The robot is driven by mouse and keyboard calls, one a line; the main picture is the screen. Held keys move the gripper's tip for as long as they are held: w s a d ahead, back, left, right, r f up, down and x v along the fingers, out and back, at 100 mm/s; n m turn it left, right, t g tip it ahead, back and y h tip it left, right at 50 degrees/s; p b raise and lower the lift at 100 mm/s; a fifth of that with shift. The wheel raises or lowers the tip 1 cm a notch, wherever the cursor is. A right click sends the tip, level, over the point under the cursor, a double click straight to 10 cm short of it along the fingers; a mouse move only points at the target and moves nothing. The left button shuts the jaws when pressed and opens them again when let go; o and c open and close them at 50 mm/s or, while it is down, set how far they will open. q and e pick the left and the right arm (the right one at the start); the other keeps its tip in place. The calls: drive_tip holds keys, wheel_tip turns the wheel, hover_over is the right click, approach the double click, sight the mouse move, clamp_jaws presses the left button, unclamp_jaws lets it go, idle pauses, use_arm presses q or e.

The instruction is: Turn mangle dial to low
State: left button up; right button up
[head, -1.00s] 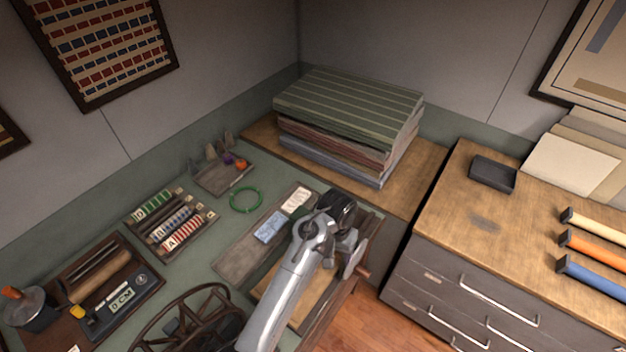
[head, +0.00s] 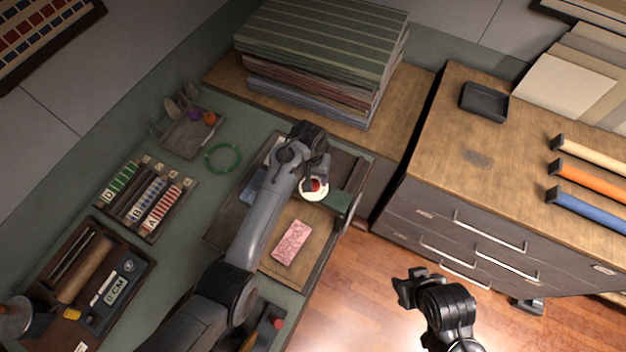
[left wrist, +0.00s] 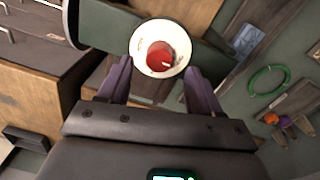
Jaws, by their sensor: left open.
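The mangle dial (head: 316,190) is a round white disc with a red centre. It is on the dark green mangle part (head: 338,203) at the right side of the worktable. In the left wrist view the dial (left wrist: 160,48) shows face-on, with its red knob in the middle. My left gripper (head: 318,174) is over the dial. Its two fingers are spread on either side of the dial in the left wrist view, with nothing gripped; whether they touch it I cannot tell. My right gripper (head: 405,289) shows dark over the floor; its jaws are unclear. Dial markings are too small to read.
A pink cloth (head: 292,242) and a blue cloth (head: 252,188) lie beside my left arm.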

sight(314, 185)
use_arm(q)
drive_tip(key=shift+f, duration=2.15)
drive_tip(key=shift+c, duration=0.4)
drive_tip(key=c, duration=1)
